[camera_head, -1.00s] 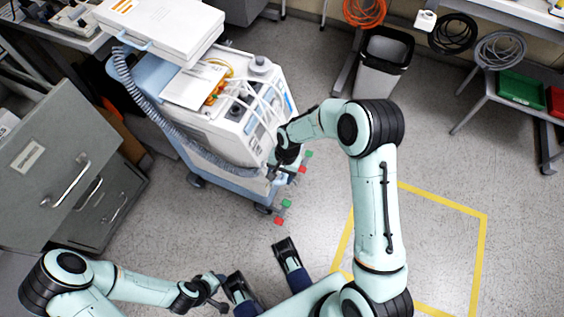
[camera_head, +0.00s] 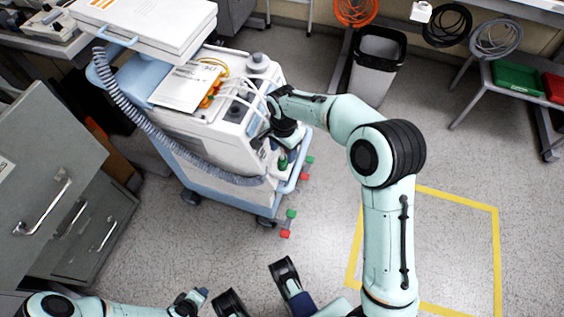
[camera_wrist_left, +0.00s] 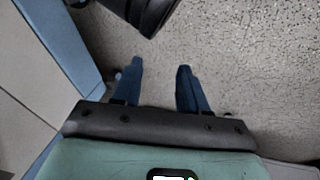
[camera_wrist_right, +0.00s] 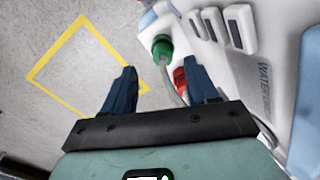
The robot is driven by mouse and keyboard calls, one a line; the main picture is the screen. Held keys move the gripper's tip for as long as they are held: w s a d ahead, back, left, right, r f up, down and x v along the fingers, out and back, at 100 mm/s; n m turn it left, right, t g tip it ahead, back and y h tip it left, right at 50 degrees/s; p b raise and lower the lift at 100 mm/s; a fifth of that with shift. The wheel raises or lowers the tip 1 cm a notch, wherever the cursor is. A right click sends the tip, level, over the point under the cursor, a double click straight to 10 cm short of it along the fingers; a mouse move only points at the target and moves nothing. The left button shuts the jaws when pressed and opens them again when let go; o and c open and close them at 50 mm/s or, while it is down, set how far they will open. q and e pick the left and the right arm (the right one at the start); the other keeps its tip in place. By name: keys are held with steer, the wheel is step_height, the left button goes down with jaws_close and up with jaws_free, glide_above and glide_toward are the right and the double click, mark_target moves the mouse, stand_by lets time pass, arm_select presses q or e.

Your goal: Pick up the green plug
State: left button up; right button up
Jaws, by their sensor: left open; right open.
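The green plug (camera_wrist_right: 162,46) sits on the pale side of the infusion machine, with a grey cable hanging from it, in the right wrist view. It also shows just below the right hand in the head view (camera_head: 283,162). A red plug (camera_wrist_right: 180,80) is close to it, partly behind a finger. My right gripper (camera_wrist_right: 161,70) is open. In its wrist view the green plug appears between and beyond the fingertips; I see no contact. My left gripper (camera_wrist_left: 160,68) is open and empty, low over the floor; it shows at the bottom of the head view (camera_head: 203,294).
The white and blue wheeled machine (camera_head: 222,130) has a ribbed hose (camera_head: 130,105) and red and green foot caps (camera_head: 290,214). Grey drawers (camera_head: 45,165) stand at left, a bin (camera_head: 376,68) at the back. Floor inside the yellow square (camera_head: 450,240) looks clear.

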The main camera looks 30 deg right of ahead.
mark_target(283, 157)
steer(key=f+b, duration=0.1)
steer(key=f, duration=0.3)
steer(key=shift+w+f+b, duration=0.2)
steer(key=shift+b, duration=0.15)
steer(key=shift+f, duration=0.4)
jaws_close()
arm_select(q)
steer(key=shift+g, duration=0.7)
steer(key=s+f, duration=0.3)
steer(key=shift+s+a+f, duration=0.15)
steer(key=shift+a+f, duration=0.05)
steer(key=shift+a, duration=0.15)
arm_select(e)
steer(key=shift+r, duration=0.1)
